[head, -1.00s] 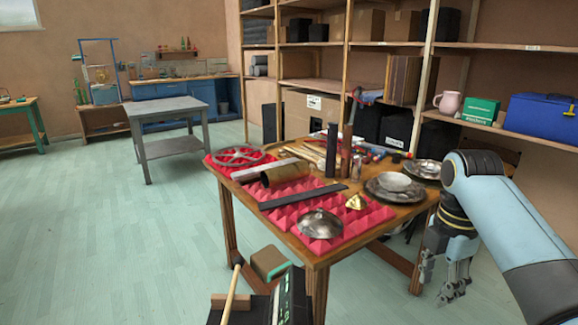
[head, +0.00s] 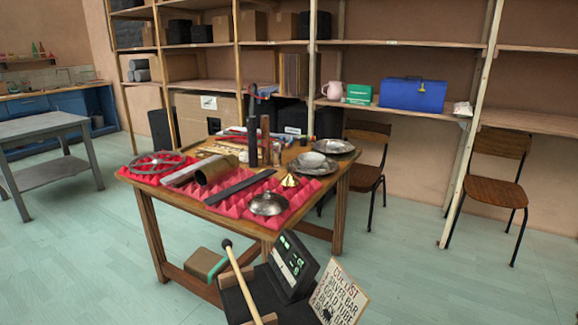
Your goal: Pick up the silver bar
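A light silver-grey bar (head: 185,172) lies at a slant on the red spiky foam (head: 222,205) on the wooden table. Its near end is beside a gold-brown tube (head: 216,169). A darker grey flat bar (head: 240,187) lies on the foam to the right of the tube. Neither of my grippers is in view.
The foam also holds a spoked wheel (head: 152,163), a domed silver lid (head: 268,204) and a small brass piece (head: 290,181). Plates and a bowl (head: 312,160) stand at the table's right. A mallet (head: 242,280), screen (head: 293,262) and cue sign (head: 338,296) are in front.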

